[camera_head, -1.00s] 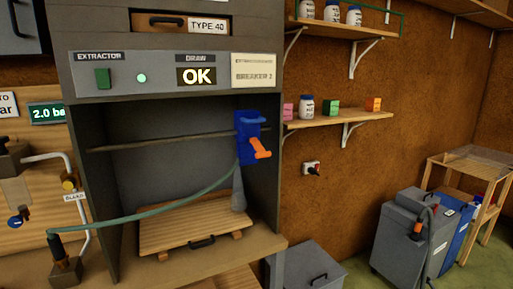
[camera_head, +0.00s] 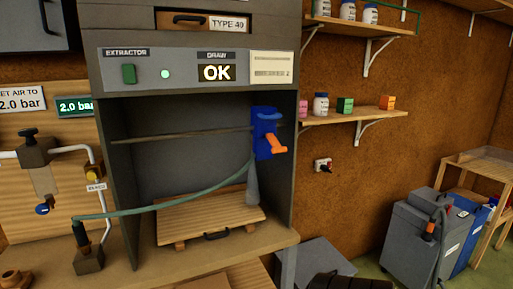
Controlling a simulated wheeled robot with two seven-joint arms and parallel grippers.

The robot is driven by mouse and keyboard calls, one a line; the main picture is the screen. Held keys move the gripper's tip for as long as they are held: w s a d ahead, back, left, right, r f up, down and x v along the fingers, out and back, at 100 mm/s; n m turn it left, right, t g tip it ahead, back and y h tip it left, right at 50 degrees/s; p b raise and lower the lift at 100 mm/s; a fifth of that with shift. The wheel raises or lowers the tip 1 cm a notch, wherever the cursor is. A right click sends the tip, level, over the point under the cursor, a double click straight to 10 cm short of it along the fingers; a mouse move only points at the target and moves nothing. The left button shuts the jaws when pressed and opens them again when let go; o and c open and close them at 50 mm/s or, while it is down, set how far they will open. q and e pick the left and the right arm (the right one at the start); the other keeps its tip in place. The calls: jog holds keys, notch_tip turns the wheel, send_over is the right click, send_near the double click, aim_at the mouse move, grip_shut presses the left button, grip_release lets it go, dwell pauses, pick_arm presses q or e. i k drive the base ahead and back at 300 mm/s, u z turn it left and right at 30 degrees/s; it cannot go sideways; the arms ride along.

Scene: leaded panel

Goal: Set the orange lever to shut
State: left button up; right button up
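The orange lever (camera_head: 276,144) sits on the front of a blue device (camera_head: 264,130) and slants down to the right. The blue device is on a horizontal rod (camera_head: 180,137) at the right side of the extractor cabinet (camera_head: 298,190). A grey cone (camera_head: 252,186) hangs below the device, and a green hose (camera_head: 165,203) runs from there down to the left. Neither of my grippers can be made out. A dark shape at the bottom edge, right of centre, is cut off, and I cannot tell what it is.
A slatted wooden board (camera_head: 185,224) with a dark handle lies inside the cabinet. A black hose fitting (camera_head: 80,234) stands at the left. A grey bin (camera_head: 318,256) is below right of the cabinet. A shelf (camera_head: 370,117) with small jars and boxes is on the right wall.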

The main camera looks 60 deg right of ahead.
aim_at(277, 149)
jog(key=k, duration=0.65)
jog(key=z, duration=0.65)
jog(key=i, duration=0.5)
